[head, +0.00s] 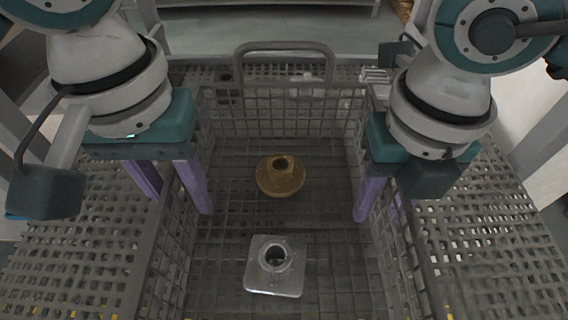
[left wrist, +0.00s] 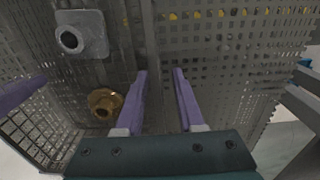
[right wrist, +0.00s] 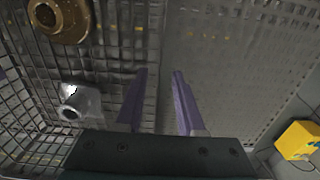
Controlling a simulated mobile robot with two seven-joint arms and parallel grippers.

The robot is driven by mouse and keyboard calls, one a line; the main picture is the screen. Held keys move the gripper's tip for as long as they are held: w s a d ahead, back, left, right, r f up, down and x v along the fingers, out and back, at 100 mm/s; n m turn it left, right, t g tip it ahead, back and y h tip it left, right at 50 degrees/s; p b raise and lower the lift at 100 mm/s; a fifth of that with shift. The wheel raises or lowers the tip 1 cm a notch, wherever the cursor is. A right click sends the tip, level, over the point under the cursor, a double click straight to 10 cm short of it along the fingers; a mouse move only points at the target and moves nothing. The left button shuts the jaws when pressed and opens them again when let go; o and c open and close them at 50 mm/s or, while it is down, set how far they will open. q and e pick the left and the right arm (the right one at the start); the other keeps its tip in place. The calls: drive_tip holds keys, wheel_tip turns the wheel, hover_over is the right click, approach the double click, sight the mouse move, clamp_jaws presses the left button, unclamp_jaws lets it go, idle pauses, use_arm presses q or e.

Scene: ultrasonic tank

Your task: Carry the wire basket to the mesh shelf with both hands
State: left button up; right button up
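The wire basket (head: 285,122) is grey, with a raised handle (head: 284,47) at its far end. A brass flanged part (head: 280,176) and a silver square-flanged part (head: 274,267) sit inside it. My left gripper (head: 178,206) is at the basket's left wall, its parted fingers on either side of the rim. My right gripper (head: 382,213) is at the right wall; one finger is inside, the other partly hidden. Both wrist views show a gap between the fingers. Perforated mesh surface, apparently the mesh shelf (head: 490,235), shows beside the basket; contact beneath the basket is hidden.
Perforated surface (head: 85,250) also extends to the left of the basket. A small pale ribbed object (head: 375,76) is by the far right corner. A yellow object (right wrist: 298,140) lies at the right edge of the right wrist view. Floor shows beyond the basket.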

use_arm(q)
wheel_tip(320, 180, up, 11)
drive_tip(key=shift+w+f, duration=0.1)
drive_tip(key=shift+f, duration=0.05)
drive_tip(key=shift+r, duration=0.35)
use_arm(e)
drive_tip(key=shift+r, duration=0.2)
use_arm(q)
drive_tip(key=shift+r, duration=0.2)
use_arm(e)
wheel_tip(320, 180, up, 12)
drive_tip(key=shift+f, duration=0.2)
